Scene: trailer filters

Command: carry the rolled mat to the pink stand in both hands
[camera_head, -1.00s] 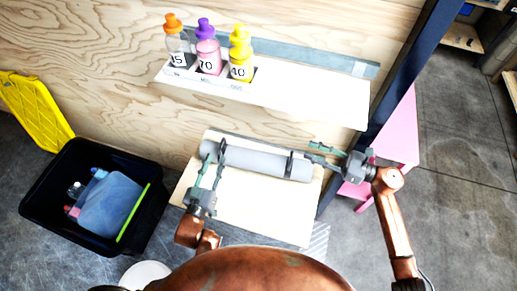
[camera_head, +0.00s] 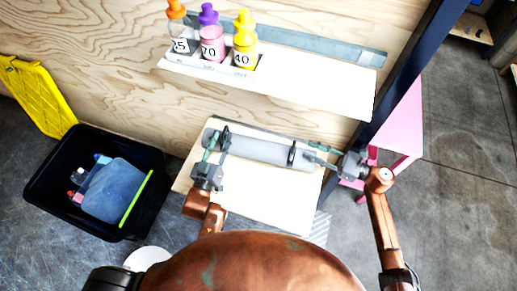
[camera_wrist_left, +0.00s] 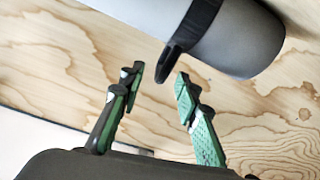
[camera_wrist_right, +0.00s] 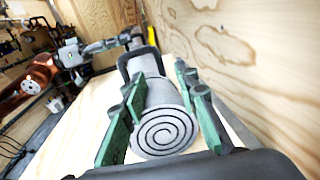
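The rolled mat (camera_head: 262,149) is a grey roll with two dark handle bands, lying on a pale wooden table. Its spiral end (camera_wrist_right: 163,130) shows in the right wrist view, with a dark handle (camera_wrist_right: 139,62) beyond. My left gripper (camera_head: 218,135) is at the mat's left part, open; in the left wrist view a dark handle (camera_wrist_left: 188,32) reaches toward the gap between its fingertips (camera_wrist_left: 160,82). My right gripper (camera_head: 309,151) is open at the right end; its fingers (camera_wrist_right: 160,72) stand either side of the roll. Contact is unclear. The pink stand (camera_head: 402,135) is partly hidden by a dark post.
The pale table (camera_head: 262,198) has bare room in front of the mat. A white shelf (camera_head: 320,88) with several bottles juts above it. A dark post (camera_head: 405,75) stands between table and stand. A black crate (camera_head: 55,185) stands on the floor at left.

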